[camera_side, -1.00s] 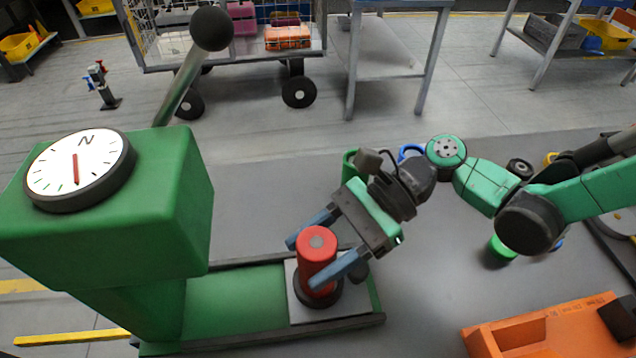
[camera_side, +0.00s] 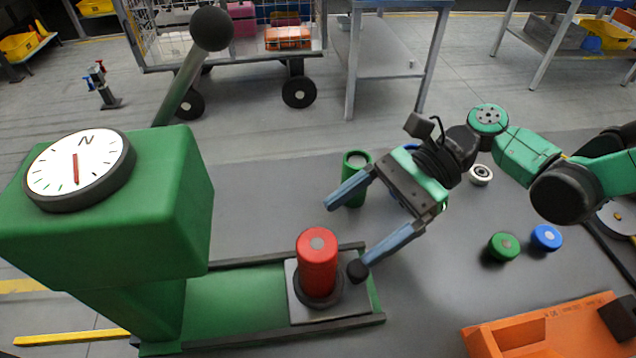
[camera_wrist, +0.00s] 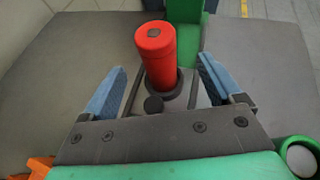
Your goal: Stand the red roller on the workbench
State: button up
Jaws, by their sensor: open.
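The red roller (camera_side: 317,250) stands upright in a dark ring on a light grey plate (camera_side: 299,311) at the end of the green press's bed. It also shows in the wrist view (camera_wrist: 157,55), ahead of and between my finger lines. My gripper (camera_side: 346,238) is wide open and empty, to the right of the roller and apart from it. Its blue fingers also show in the wrist view (camera_wrist: 152,78). The workbench (camera_side: 420,300) is the dark grey surface around the press, bare to the right of it.
The green press (camera_side: 150,230) with a dial and lever stands at left. A green cylinder (camera_side: 356,190) stands behind my fingers. Green (camera_side: 504,246) and blue (camera_side: 546,237) discs lie at right; an orange bin (camera_side: 490,338) is at front right.

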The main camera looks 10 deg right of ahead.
jog(key=d+r+n+t+h, duration=0.2)
jog(key=d+n+t+h, duration=0.3)
jog(key=d, duration=0.7)
jog(key=w+d+r+n+t+h, duration=0.1)
jog(key=d+n+t+h, duration=0.5)
jog(key=d, duration=0.6)
jog(key=shift+d+r+n+h, duration=0.2)
jog(key=shift+r+n+h, duration=0.25)
jog(key=shift+n, duration=0.55)
jog(key=shift+o, duration=0.4)
jog(key=shift+s+d+r+n+h, duration=0.15)
jog(key=shift+d+n+h, duration=0.1)
jog(key=shift+d+n, duration=0.25)
